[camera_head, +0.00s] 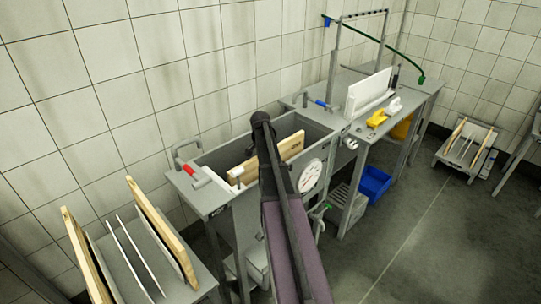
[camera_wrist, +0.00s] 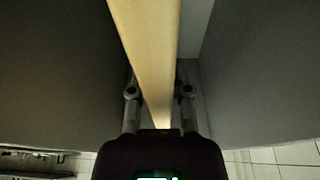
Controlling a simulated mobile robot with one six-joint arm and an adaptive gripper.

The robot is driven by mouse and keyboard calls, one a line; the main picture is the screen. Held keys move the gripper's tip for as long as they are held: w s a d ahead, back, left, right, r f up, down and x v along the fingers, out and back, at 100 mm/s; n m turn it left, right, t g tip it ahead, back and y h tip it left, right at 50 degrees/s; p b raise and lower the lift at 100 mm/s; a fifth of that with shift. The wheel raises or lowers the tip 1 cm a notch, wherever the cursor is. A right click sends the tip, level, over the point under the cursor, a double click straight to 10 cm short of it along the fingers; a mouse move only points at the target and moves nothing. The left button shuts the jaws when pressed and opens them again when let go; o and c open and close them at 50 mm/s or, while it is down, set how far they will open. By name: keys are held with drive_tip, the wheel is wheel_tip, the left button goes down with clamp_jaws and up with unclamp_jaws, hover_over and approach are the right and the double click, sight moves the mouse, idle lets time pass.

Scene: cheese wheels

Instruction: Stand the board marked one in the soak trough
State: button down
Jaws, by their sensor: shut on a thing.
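A pale wooden board (camera_head: 292,147) stands on edge, at least partly inside the grey trough (camera_head: 225,143) in the head view. A small dark mark shows on its face, too small to read. My arm crosses in front of its middle. In the wrist view my gripper (camera_wrist: 160,92) is shut on the wooden board (camera_wrist: 147,38), one finger on each side of its edge. Grey walls lie on both sides of the board. The board's lower edge is hidden, so I cannot tell whether it touches the trough floor.
A rack (camera_head: 128,262) at the lower left holds wooden boards and thin sheets. A round gauge (camera_head: 310,176) is on the trough's front. The bench to the right carries a white block (camera_head: 369,93) and a yellow item (camera_head: 377,118). A blue bin (camera_head: 374,183) sits below.

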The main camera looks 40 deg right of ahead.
drive_tip(key=shift+f+b, duration=1.2)
drive_tip(key=shift+f, duration=0.2)
drive_tip(key=shift+c, duration=2.4)
unclamp_jaws()
drive_tip(key=shift+r, duration=0.15)
wheel_tip(320, 180, up, 30)
drive_tip(key=p, duration=3)
